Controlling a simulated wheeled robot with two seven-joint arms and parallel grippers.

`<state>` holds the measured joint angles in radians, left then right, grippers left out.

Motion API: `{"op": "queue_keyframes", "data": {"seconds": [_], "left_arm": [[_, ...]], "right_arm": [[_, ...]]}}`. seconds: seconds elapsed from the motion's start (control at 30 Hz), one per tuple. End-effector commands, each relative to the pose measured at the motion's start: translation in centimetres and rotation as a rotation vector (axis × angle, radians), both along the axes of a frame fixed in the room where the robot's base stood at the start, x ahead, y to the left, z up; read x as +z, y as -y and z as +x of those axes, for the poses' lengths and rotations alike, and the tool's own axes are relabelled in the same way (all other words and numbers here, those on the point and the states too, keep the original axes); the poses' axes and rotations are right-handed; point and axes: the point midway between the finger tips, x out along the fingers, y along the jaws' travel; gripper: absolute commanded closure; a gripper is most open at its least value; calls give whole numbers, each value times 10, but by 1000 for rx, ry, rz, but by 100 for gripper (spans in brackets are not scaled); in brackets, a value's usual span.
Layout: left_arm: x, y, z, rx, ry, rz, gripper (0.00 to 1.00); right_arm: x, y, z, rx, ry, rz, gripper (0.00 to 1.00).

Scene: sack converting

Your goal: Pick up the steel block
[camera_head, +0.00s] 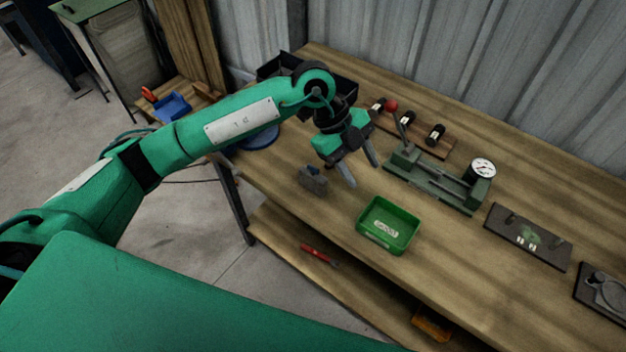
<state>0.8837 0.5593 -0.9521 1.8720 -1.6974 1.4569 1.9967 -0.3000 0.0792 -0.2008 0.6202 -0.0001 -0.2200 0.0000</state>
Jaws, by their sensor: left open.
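The steel block (313,181) is a small grey block on the wooden workbench, near its front edge. A small blue patch shows at its top. My left gripper (361,174) hangs above the bench, to the right of the block and apart from it. Its two grey fingers point down and are spread, with nothing visible between them. My right gripper does not show.
A green tray (388,226) with a label stands right of the block. A green fixture with a dial gauge (482,169) and red-knobbed lever stands behind it. A dark plate (528,237) lies further right. A black bin (344,90) stands at the back left.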

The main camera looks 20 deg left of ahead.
Motion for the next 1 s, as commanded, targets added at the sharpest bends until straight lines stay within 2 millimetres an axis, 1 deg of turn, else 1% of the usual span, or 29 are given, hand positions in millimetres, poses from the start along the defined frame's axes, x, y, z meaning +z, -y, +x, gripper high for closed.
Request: {"op": "queue_keyframes", "data": {"seconds": [0.03,0.1,0.2,0.3,0.37,0.43,0.57,0.7,0.8,0.9,1.0], "left_arm": [[0,-24,14,47,10,129,53],[0,-54,27,118,16,285,53],[5,-89,40,212,24,448,53],[10,-109,47,273,31,544,53],[10,-116,49,294,32,574,53],[5,-119,50,305,31,591,53],[-18,-120,49,306,28,593,53],[-45,-119,49,304,29,591,53],[-61,-118,50,304,30,589,53],[-70,-118,50,304,31,588,53],[-74,-118,51,303,33,587,53]], "right_arm": [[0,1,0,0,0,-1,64],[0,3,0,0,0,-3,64],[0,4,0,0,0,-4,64],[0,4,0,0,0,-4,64],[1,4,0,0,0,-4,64],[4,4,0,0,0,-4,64],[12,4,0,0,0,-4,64],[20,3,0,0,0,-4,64],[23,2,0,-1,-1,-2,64],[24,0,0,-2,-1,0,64],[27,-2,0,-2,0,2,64]]}}
